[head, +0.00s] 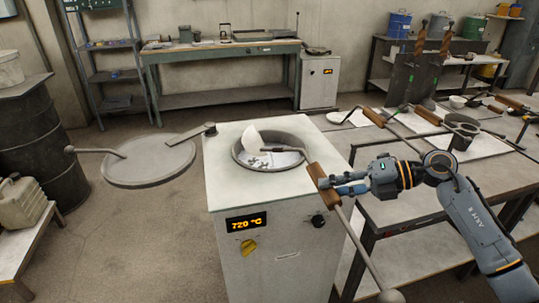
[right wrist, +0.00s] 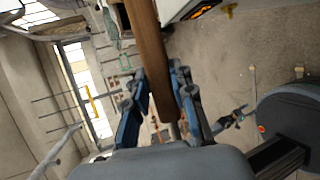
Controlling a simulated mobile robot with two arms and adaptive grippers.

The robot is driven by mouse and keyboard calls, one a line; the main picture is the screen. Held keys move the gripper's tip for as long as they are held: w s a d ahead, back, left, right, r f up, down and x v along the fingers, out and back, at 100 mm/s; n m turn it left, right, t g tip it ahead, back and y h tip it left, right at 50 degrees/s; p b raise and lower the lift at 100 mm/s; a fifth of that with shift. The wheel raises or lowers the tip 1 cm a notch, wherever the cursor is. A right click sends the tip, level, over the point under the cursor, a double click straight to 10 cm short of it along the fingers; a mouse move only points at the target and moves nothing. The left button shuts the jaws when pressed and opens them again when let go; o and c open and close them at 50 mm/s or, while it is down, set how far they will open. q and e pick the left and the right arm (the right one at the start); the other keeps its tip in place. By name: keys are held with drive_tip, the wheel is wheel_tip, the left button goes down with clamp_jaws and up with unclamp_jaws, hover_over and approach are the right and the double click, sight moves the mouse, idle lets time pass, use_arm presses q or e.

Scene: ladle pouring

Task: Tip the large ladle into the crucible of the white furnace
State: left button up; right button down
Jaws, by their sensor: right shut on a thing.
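The white furnace (head: 225,170) stands in the middle of the head view, its display reading 720 °C. Its crucible (head: 238,157) is open at the top, with pale pieces inside. My right gripper (head: 335,184) is shut on the wooden handle (head: 325,187) of the large ladle, at the furnace's right edge. The handle fills the gripper in the right wrist view (right wrist: 152,60). A rod with a ball end runs down right from the handle. A pale, upturned, bowl-like shape (head: 252,139) shows at the crucible; how it joins the handle is unclear. Small blue fingers, probably my left gripper (right wrist: 232,118), show in the right wrist view.
A round grey lid (head: 150,164) is swung out left of the furnace. A grey table (head: 450,195) on the right holds other wooden-handled tools and a dark cup (head: 461,133). A dark drum (head: 35,135) stands at the left. Open floor lies left of the furnace.

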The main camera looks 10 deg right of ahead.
drive_tip(key=shift+r, duration=0.3)
drive_tip(key=shift+f, duration=0.1)
